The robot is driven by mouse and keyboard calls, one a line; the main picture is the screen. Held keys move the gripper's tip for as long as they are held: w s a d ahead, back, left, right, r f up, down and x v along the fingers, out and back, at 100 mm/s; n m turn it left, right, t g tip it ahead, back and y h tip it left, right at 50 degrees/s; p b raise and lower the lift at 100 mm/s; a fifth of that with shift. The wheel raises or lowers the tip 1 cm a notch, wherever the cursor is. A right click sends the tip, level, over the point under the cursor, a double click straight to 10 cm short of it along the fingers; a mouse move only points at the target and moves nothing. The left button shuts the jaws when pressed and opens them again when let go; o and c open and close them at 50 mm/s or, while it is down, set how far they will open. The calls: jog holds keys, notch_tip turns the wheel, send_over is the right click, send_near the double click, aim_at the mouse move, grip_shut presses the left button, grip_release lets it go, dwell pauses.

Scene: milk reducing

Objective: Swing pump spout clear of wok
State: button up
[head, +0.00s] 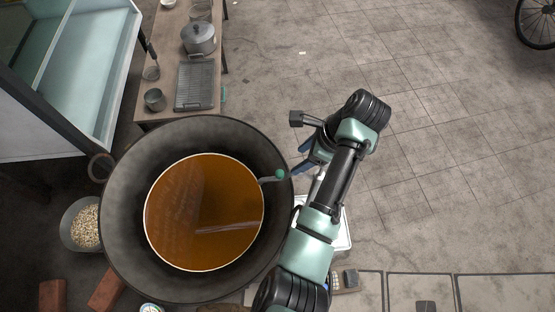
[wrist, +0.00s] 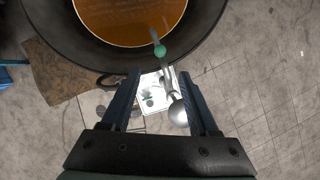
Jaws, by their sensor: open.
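The large dark wok (head: 122,235) holds brown liquid (head: 180,215), and its rim also shows in the wrist view (wrist: 205,30). The pump spout (head: 266,180) is a thin grey tube with a green ball (head: 279,174). Its tip reaches over the liquid's edge, and a thin pale streak shows on the liquid. In the wrist view the green ball (wrist: 160,50) is over the wok's rim, just beyond my fingertips. A silver pipe with a round metal knob (wrist: 178,110) runs back between my fingers, nearer the right one. My gripper (wrist: 159,78) is open; contact cannot be told.
A white tray (head: 342,240) lies on the floor beside the wok, partly behind my arm. A wooden bench (head: 150,108) with a lidded pot (head: 199,38) and a rack (head: 194,84) stands beyond the wok. A bowl of pale pieces (head: 86,226) is at left. The tiled floor at right is open.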

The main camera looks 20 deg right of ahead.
aim_at(280, 173)
jog(key=b+x, duration=0.2)
jog(key=x, duration=1)
jog(key=shift+f, duration=0.3)
grip_shut()
dwell(0.9)
